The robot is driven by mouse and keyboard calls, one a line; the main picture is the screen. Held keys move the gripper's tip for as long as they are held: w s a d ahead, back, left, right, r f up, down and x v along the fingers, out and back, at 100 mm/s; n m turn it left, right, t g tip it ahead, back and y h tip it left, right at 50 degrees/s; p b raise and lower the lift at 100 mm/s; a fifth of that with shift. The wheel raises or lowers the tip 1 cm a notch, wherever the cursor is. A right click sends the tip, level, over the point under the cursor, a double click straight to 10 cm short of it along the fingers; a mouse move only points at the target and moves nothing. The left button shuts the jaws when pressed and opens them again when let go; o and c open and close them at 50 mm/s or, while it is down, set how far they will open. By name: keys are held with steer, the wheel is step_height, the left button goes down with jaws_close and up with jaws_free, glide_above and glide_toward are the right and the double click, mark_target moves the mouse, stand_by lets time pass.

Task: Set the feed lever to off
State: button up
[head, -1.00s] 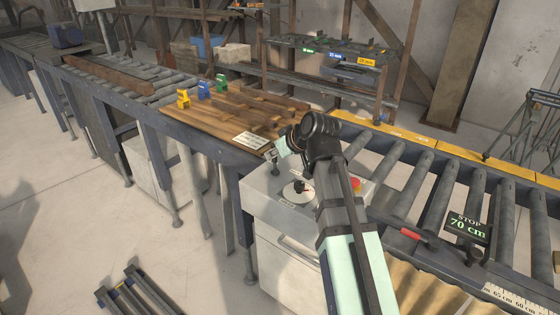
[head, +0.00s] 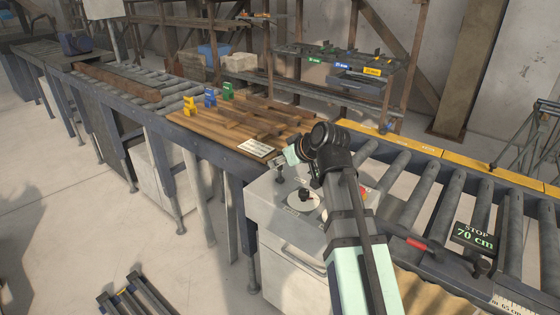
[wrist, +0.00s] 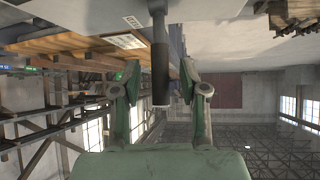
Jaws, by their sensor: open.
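A lever with a metal rod and a dark cylindrical grip (wrist: 160,72), which I take to be the feed lever, shows in the wrist view. Its grip lies between the two green fingers of my gripper (wrist: 160,88). The fingers are open, with a visible gap on each side of the grip. In the head view my gripper (head: 291,155) is above the back of the grey control box (head: 275,215), near the table corner. My own wrist partly hides that area, and the lever is hard to make out there. Any off marking is not readable.
The box top carries a black knob on a white dial (head: 303,197) and a partly hidden red button (head: 363,191). A wooden table (head: 205,128) with boards and a white label card (head: 257,147) adjoins it. A roller conveyor (head: 435,190) stands at the right.

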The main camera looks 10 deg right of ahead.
steer(key=v, duration=1.1)
steer(key=shift+s, duration=0.1)
